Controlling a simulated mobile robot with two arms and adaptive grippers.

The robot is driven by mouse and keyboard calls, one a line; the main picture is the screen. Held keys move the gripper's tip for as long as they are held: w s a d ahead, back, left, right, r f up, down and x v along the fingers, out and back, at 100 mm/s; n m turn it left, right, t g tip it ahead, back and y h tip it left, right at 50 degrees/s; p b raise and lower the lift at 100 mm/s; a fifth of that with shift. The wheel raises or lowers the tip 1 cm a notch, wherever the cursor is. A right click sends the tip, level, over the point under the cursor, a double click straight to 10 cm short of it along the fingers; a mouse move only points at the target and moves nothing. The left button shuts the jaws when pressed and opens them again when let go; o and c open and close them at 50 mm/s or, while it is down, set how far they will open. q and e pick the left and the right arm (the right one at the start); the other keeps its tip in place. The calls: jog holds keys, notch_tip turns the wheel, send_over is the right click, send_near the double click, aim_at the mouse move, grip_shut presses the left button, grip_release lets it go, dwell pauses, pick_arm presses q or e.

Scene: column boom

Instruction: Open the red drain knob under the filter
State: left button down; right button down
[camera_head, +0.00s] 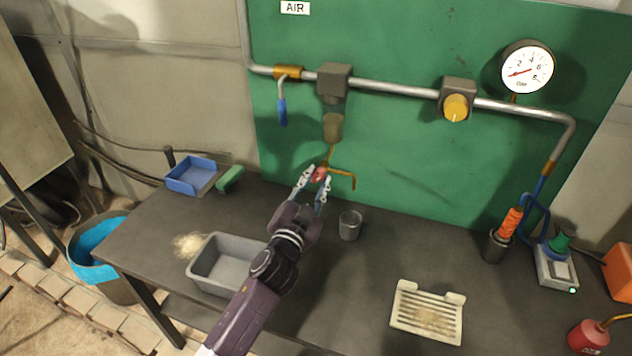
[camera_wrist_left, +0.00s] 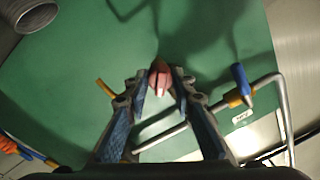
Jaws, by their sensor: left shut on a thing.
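The red drain knob (camera_head: 320,174) sits on the brass drain fitting below the filter bowl (camera_head: 333,127), which hangs under a grey filter block (camera_head: 334,82) on the pipe. My left gripper (camera_head: 315,182) is shut on the knob, with one finger on each side of it. In the left wrist view the red knob (camera_wrist_left: 159,79) shows between the two blue-padded fingers (camera_wrist_left: 160,88). A brass spout (camera_head: 343,174) runs right from the knob and bends down. A clear cup (camera_head: 350,226) stands on the bench, right of the gripper. My right gripper is in neither view.
A blue-handled valve (camera_head: 282,110) hangs left of the filter. A yellow regulator knob (camera_head: 456,107) and a gauge (camera_head: 527,67) are to the right. A grey bin (camera_head: 226,264) and a slotted tray (camera_head: 428,311) are on the bench. The bench between cup and tray is clear.

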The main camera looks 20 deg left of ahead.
pick_arm(q)
jog(key=m, duration=0.9)
jog(key=shift+f+m+h, duration=0.1)
jog(key=shift+m+h, duration=0.2)
jog(key=shift+m, duration=0.1)
dwell(0.4)
jog(key=c, duration=1.6)
grip_release()
jog(key=shift+s, duration=0.2)
jog(key=s, duration=1.1)
jog(key=shift+s+a+f, duration=0.2)
jog(key=shift+s+f, duration=0.05)
jog(key=shift+s, duration=0.15)
